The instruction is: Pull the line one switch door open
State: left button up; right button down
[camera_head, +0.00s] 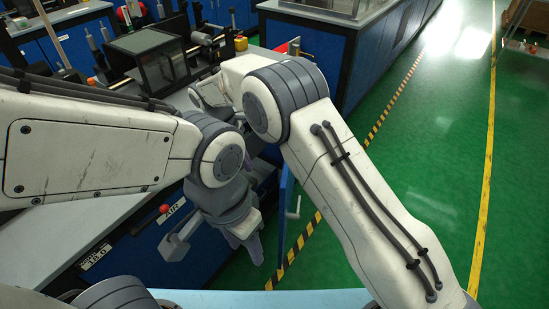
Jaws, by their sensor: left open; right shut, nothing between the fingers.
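A narrow blue door panel (283,222) stands out from the side of the blue bench, seen nearly edge-on. A pale metal handle (294,209) sits on its right face. My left gripper (247,243) is open and points down just left of the panel, with nothing seen between its fingers. I cannot tell if it touches the panel. My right arm reaches over from the right, and its gripper (198,98) is shut and empty above the bench, partly hidden behind the arm. The door's hinge side and the cabinet opening are hidden by my arms.
A dark glass-fronted box (157,67) stands on the bench at the back. Another blue cabinet (322,58) stands behind. Green floor (420,170) with striped tape lies free at right.

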pick_arm(q)
jog(key=shift+r+p, duration=1.65)
jog(key=shift+r, duration=0.75)
pick_arm(e)
jog(key=d+f, duration=0.7)
jog(key=f, duration=0.2)
jog(key=shift+w+d+f+n+h, duration=0.3)
jog(key=shift+d+n, duration=0.05)
jog(key=shift+n, duration=0.05)
